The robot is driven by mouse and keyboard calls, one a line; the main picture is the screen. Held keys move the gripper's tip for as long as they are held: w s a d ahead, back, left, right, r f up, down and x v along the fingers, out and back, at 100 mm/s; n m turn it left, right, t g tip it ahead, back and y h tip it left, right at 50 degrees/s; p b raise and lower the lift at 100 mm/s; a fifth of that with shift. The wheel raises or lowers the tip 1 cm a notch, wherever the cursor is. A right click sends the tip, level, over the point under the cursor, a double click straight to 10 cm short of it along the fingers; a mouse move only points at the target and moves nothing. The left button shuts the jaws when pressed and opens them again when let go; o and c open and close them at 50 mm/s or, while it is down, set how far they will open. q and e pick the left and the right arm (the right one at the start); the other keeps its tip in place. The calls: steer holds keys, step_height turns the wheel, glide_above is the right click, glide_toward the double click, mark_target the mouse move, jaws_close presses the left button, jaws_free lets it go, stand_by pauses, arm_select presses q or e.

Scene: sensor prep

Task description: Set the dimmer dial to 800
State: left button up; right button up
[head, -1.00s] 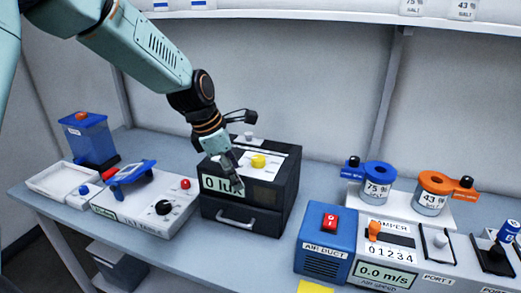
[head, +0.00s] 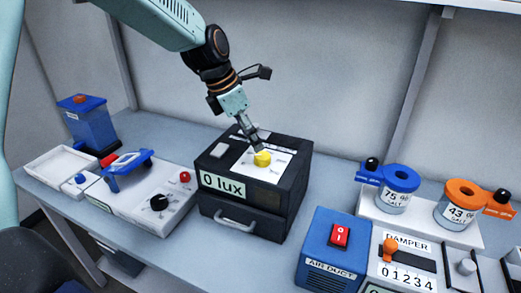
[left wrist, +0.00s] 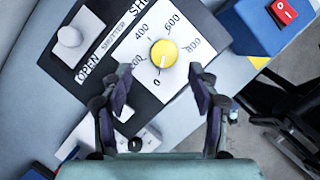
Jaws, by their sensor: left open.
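The yellow dimmer dial (head: 262,158) sits on a white scale plate on top of the black box (head: 243,192), whose display reads 0 lux. In the left wrist view the dial (left wrist: 164,54) shows a mark pointing toward 0, with 200, 400, 600 and 800 printed around it. My left gripper (head: 257,146) is just above the dial, pointing down at it. In the left wrist view its two fingers (left wrist: 160,82) are apart, with the dial ahead between them and nothing held. Whether a finger touches the dial cannot be told. My right gripper is not in view.
A shutter knob (left wrist: 70,37) stands beside the scale plate. A blue air duct box (head: 331,250) with a red switch is to the right. A white panel with a black knob (head: 159,202) is to the left. Salt jars (head: 397,187) stand at the right.

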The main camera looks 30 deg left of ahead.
mark_target(262, 155)
arm_select(q)
steer(key=shift+d+f, duration=1)
steer(key=shift+f, duration=0.15)
steer(key=f, duration=0.1)
steer(key=w+f, duration=0.1)
steer(key=shift+a+f+b, duration=0.2)
steer(key=shift+f+b, duration=0.1)
steer(key=shift+b, duration=0.05)
steer(key=shift+w+a+f, duration=0.1)
steer(key=shift+w+f, duration=0.1)
steer(key=shift+s+d+r, duration=0.2)
steer(key=shift+d+r, duration=0.05)
steer(key=shift+d, duration=0.2)
steer(key=shift+c, duration=0.2)
steer(key=shift+d, duration=0.1)
steer(key=shift+c, duration=0.8)
steer(key=shift+w+a+f, duration=0.1)
steer(key=shift+a+f, duration=0.05)
steer(key=shift+a, duration=0.25)
steer(key=c, duration=1)
steer(key=shift+o, duration=0.2)
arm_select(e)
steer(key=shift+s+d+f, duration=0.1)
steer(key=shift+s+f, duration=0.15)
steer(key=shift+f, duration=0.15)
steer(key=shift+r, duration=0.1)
